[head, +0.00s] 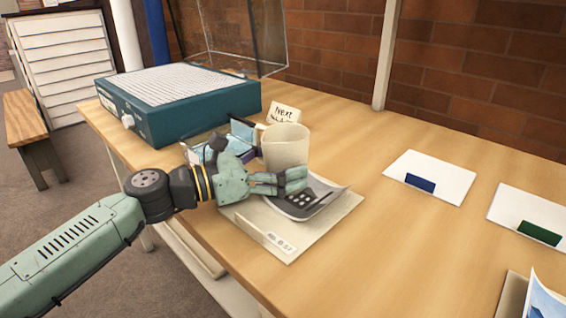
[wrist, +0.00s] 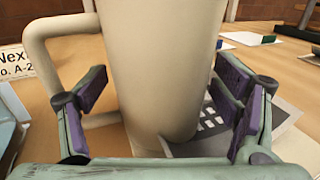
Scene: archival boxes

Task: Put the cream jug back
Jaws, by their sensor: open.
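The cream jug (head: 285,145) stands upright at the far side of my gripper (head: 280,182) in the head view. In the wrist view the jug (wrist: 160,65) fills the middle, between the purple-padded fingers of my open gripper (wrist: 163,92). A gap shows between each pad and the jug's body. The jug's handle (wrist: 38,60) is on the left in that view, outside the left finger. My gripper hides the jug's lower part in the head view, so what its base rests on is unclear there.
A cream folder (head: 290,245) with a curled grey print (head: 318,204) lies under and beside my gripper. A teal box (head: 180,105), a small "Next" card (head: 284,112) and glossy blue items (head: 205,149) are close by. White cards (head: 430,172) lie right, with bare table between.

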